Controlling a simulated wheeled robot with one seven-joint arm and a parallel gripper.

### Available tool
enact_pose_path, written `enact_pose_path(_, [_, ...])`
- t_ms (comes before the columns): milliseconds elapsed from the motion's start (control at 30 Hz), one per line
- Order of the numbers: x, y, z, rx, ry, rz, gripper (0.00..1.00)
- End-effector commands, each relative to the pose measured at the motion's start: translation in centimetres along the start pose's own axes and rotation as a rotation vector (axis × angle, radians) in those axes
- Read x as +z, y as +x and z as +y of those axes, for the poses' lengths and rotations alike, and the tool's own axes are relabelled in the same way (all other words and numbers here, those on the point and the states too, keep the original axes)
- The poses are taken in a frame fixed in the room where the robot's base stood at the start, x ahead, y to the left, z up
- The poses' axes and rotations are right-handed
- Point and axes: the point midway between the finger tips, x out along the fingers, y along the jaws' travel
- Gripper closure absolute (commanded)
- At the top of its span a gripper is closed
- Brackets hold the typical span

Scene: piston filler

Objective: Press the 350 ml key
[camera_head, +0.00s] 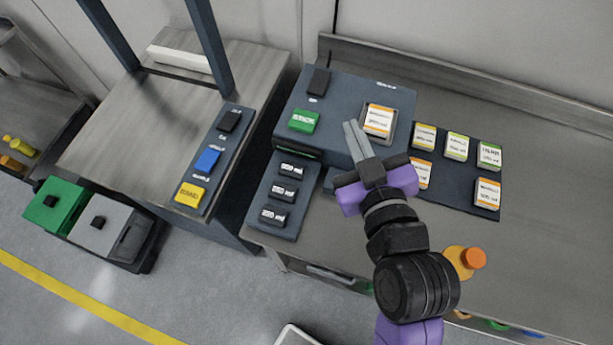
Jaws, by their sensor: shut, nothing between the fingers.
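A small dark key panel (262,195) at the front left of the filler carries three black keys in a column. They are the top key (291,170), the middle key (283,190) and the bottom key (272,216). Each has white lettering, too small to read surely, so I cannot tell which is the 350 ml key. My gripper (354,127) is shut and empty. Its fingertips show over the dark filler body (345,92), right of the keys and apart from them. My wrist hides part of the filler's front.
The filler has a green key (303,121), a black key (318,82) and an orange-labelled card (378,120). More cards lie on a dark mat (455,189) at right. An orange-capped bottle (465,261) stands near my arm. Another panel (218,160) has black, blue and yellow keys.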

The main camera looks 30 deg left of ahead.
Motion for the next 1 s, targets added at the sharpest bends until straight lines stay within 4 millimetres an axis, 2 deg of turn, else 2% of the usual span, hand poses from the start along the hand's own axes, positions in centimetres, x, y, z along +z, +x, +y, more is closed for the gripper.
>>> enact_pose_path(33, [-2.6, 1.5, -1.1, -0.075, -0.070, -0.004, 1.00])
enact_pose_path(100, [-4.7, 3.0, -3.5, -0.203, -0.191, -0.028, 1.00])
enact_pose_path(167, [-5.6, 3.7, -5.7, -0.321, -0.306, -0.051, 1.00])
enact_pose_path(267, [-5.2, 3.5, -8.7, -0.504, -0.479, -0.089, 1.00])
enact_pose_path(400, [-2.4, 1.4, -11.6, -0.718, -0.660, -0.129, 1.00])
enact_pose_path(500, [-0.8, 0.0, -12.7, -0.816, -0.748, -0.138, 1.00])
enact_pose_path(600, [-0.2, -0.6, -13.0, -0.858, -0.799, -0.135, 1.00])
enact_pose_path(1000, [0.0, -0.7, -13.0, -0.861, -0.812, -0.132, 1.00])
